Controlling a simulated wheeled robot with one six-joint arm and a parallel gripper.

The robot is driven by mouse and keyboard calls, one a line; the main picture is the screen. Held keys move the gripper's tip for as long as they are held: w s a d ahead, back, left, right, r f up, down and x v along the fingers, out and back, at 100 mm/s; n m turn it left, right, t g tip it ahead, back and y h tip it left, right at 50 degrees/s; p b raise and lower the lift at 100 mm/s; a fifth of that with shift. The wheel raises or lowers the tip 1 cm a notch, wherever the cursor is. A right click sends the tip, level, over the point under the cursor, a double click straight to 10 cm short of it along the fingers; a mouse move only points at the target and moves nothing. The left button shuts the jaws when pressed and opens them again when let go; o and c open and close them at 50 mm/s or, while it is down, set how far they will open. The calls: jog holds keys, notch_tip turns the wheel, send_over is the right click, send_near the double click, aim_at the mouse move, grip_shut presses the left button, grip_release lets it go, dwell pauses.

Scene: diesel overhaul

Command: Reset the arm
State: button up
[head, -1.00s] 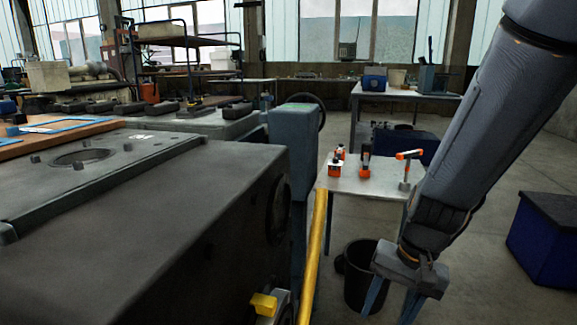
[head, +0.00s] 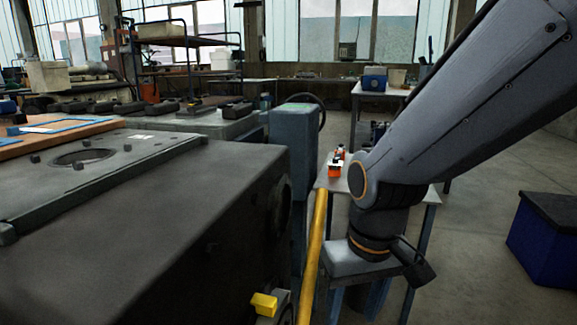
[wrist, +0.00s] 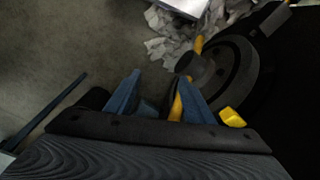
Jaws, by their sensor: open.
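My gripper (head: 356,302) hangs fingers down in the head view, below the bent arm and in front of the small table. In the wrist view my gripper (wrist: 160,88) shows two blue fingers spread apart, with nothing clearly held between them. A yellow rail (head: 314,255) stands just left of the gripper in the head view. It also shows in the wrist view (wrist: 176,108), near the right finger; its distance from that finger cannot be told. The lower ends of the fingers are partly hidden or cut off in the head view.
A large dark engine block (head: 150,220) fills the left. A yellow block (head: 264,304) sits at its lower right. The small table (head: 340,184) holds an orange tool (head: 336,165); my arm hides the rest. A dark blue box (head: 545,230) stands right, with open floor before it.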

jog(key=s+a+r+n+p, duration=0.1)
jog(key=s+a+r, duration=0.2)
jog(key=s, duration=0.2)
jog(key=d+r+m+p, duration=0.3)
jog(key=d+r+p, duration=0.8)
jog(key=p, duration=1)
notch_tip(320, 180, up, 2)
jog(key=shift+d+r+m+g+h, duration=0.2)
jog(key=shift+d+m+g+h, duration=0.1)
jog(key=shift+g, duration=0.1)
